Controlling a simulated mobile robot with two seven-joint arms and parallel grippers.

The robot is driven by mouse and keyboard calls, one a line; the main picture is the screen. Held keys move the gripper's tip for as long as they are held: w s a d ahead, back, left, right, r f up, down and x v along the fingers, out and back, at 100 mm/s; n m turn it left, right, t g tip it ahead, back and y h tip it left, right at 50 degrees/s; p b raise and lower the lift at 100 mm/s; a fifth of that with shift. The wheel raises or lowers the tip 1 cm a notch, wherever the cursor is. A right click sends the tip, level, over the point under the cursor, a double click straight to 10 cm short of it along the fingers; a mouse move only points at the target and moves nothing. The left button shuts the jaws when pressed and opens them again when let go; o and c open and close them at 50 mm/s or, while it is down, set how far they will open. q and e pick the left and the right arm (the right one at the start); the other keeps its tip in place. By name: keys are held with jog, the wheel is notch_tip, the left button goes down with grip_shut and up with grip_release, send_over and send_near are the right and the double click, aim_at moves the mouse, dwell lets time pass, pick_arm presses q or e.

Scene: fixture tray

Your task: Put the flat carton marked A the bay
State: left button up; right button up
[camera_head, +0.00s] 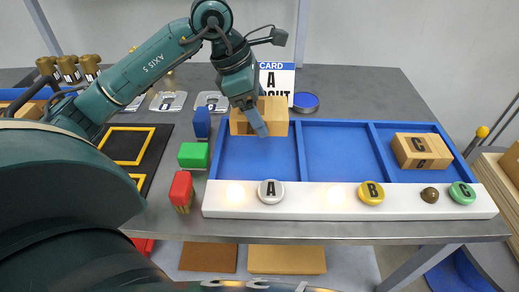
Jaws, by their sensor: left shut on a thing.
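A tan carton (277,115) is at the back of the left bay of the blue tray (335,147), overlapping the bay's back edge in the picture. No letter shows on its visible side; the gripper covers part of it. My left gripper (257,122) is shut on this carton from above. I cannot tell whether the carton touches the tray floor. The left bay (245,165) is otherwise empty and has a white button marked A (271,191) in front of it. My right gripper is not in view.
The middle bay is empty, fronted by a yellow B button (371,193). A carton marked C (422,151) fills part of the right bay. A brown knob (429,193) and green C button (462,193) sit on the white front strip. Blue, green and red blocks (193,155) stand left.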

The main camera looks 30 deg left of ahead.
aim_at(266, 153)
pick_arm(q)
notch_tip(266, 153, down, 8)
jog(key=shift+f, duration=0.25)
jog(key=o, duration=1.1)
jog(key=shift+f, duration=0.15)
jog(key=shift+r, duration=0.3)
jog(key=v, duration=1.1)
jog(key=shift+s+a+r, duration=0.1)
jog(key=shift+a+r, duration=0.05)
jog(key=shift+r, duration=0.2)
